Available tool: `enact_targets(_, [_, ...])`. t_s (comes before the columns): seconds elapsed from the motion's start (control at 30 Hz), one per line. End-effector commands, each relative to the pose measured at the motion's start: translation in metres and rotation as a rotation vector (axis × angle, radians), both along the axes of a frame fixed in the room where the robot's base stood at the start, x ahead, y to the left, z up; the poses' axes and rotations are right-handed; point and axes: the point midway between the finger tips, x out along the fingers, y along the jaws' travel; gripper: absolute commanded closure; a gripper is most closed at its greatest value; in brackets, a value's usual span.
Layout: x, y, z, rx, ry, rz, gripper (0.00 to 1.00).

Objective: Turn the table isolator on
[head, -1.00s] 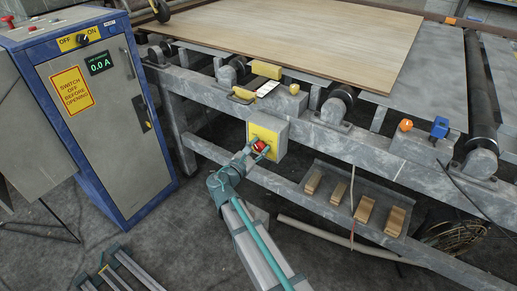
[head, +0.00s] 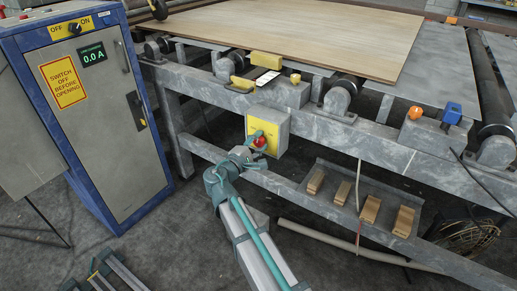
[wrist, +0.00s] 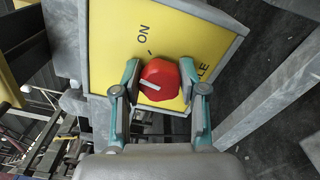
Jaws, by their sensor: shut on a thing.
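The table isolator (head: 281,121) is a grey box with a yellow face, fixed to the side rail of the roller table. Its red knob (head: 261,142) shows large in the wrist view (wrist: 160,79), with a white pointer line aimed at the picture's left. The word ON stands above the knob in that view, apart from the pointer line. My gripper (head: 254,144) has its teal fingers on opposite sides of the knob, shut on it. The fingers also show in the wrist view (wrist: 161,92). Part of the lettering is hidden behind the knob and a finger.
A blue cabinet (head: 104,117) with an OFF/ON switch (head: 75,28) and a 0.0 A display stands at left. A veneer sheet (head: 330,25) lies on the roller table. Wood blocks (head: 369,208) sit on a lower shelf. An orange button (head: 415,113) is at right.

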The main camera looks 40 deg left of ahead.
Motion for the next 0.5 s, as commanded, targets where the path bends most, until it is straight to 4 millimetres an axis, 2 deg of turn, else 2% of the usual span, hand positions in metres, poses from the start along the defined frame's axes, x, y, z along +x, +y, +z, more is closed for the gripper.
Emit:
enact_targets(0.03, [-0.0003,-0.0001,-0.0055,0.046,0.004,0.001,0.93])
enact_targets(0.5, [-0.0003,0.0001,-0.0056,0.438,0.031,0.001,0.93])
